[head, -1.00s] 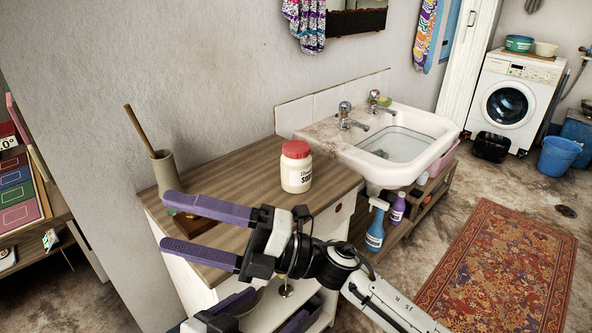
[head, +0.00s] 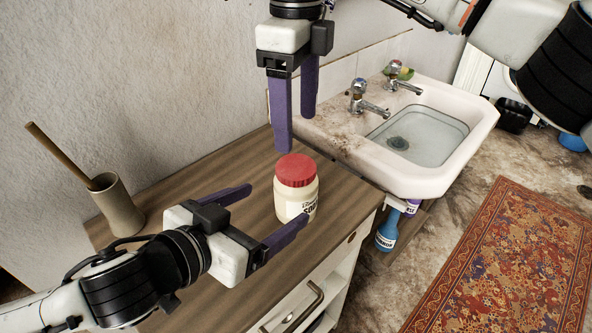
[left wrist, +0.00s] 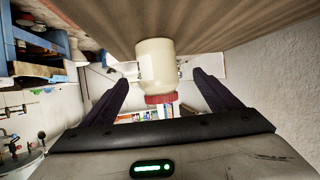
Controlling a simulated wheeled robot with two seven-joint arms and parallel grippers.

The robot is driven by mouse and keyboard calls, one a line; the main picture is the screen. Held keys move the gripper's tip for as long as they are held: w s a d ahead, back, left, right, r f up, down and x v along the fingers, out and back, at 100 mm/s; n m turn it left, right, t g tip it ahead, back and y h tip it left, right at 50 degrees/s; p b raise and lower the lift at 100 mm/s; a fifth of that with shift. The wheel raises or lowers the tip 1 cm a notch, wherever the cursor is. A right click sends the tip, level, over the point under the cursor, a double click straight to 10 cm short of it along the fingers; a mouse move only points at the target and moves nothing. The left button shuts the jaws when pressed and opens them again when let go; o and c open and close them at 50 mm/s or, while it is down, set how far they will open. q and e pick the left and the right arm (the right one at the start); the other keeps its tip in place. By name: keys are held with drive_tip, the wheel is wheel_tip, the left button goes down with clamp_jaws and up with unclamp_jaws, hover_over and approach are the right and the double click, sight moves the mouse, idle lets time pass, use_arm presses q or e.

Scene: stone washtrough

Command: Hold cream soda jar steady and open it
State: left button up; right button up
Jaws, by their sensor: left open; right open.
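The cream soda jar (head: 296,197), cream with a red lid (head: 296,170), stands upright on the wooden cabinet top (head: 345,195). My left gripper (head: 278,208) is open and level, its purple fingers pointing at the jar from the left; the near finger crosses just in front of the jar's lower part. In the left wrist view the jar (left wrist: 155,65) appears upside down between the spread fingers (left wrist: 160,85), its label turned to the left. My right gripper (head: 296,135) is open and points down above and slightly behind the lid, apart from it.
A beige holder with a wooden stick (head: 118,205) stands on the cabinet at the left. A white sink (head: 430,130) with two taps adjoins the cabinet on the right. A blue spray bottle (head: 387,232) is below it. A patterned rug (head: 500,260) lies on the floor.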

sight(294, 195)
use_arm(q)
drive_tip(key=shift+w+d, duration=0.2)
use_arm(e)
drive_tip(key=shift+s+r, duration=0.2)
drive_tip(key=shift+r, duration=0.05)
use_arm(q)
drive_tip(key=x, duration=0.7)
drive_tip(key=shift+d+f, duration=0.2)
drive_tip(key=shift+d, duration=0.1)
use_arm(e)
drive_tip(key=shift+s, duration=0.35)
use_arm(q)
drive_tip(key=shift+w+d+f, duration=0.2)
drive_tip(key=shift+w+d, duration=0.15)
drive_tip(key=shift+w, duration=0.2)
